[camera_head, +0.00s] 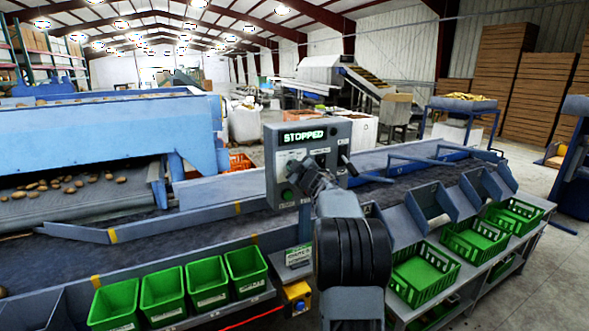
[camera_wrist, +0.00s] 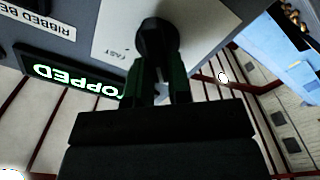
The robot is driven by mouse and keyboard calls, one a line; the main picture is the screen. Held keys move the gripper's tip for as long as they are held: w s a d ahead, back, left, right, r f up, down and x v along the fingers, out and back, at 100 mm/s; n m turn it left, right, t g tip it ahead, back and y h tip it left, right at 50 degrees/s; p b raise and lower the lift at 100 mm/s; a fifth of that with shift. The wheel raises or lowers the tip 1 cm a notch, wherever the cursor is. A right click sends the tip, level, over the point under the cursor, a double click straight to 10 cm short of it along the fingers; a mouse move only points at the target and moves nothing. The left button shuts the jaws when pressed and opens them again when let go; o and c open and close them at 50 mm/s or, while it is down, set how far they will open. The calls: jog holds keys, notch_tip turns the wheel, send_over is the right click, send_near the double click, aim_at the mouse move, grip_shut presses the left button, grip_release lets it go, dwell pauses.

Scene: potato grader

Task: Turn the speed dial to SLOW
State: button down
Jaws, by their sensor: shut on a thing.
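The grey control box (camera_head: 270,150) stands at the middle of the belt, with a lit display (camera_head: 303,136) reading STOPPED. In the wrist view the picture is turned over, and the display (camera_wrist: 75,80) shows upside down. The black speed dial (camera_wrist: 156,38) sits on a pale plate with the word FAST visible beside it; other markings are hidden. My gripper (camera_wrist: 160,75) is shut on the dial, one finger on each side of its lower part. In the head view my arm covers the dial and the lower right of the box.
A dark conveyor belt (camera_head: 160,238) runs past the box. Potatoes (camera_head: 65,185) lie on the left feed. Green bins (camera_head: 163,294) stand front left, and green crates (camera_head: 424,270) sit front right.

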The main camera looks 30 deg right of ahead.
jog(key=c, duration=1.1)
grip_release()
jog(key=shift+o, duration=0.2)
jog(key=shift+s, duration=0.1)
jog(key=s+a+b, duration=0.2)
jog(key=s+b, duration=0.1)
jog(key=s, duration=1)
jog(key=shift+s, duration=0.25)
jog(key=shift+d, duration=0.1)
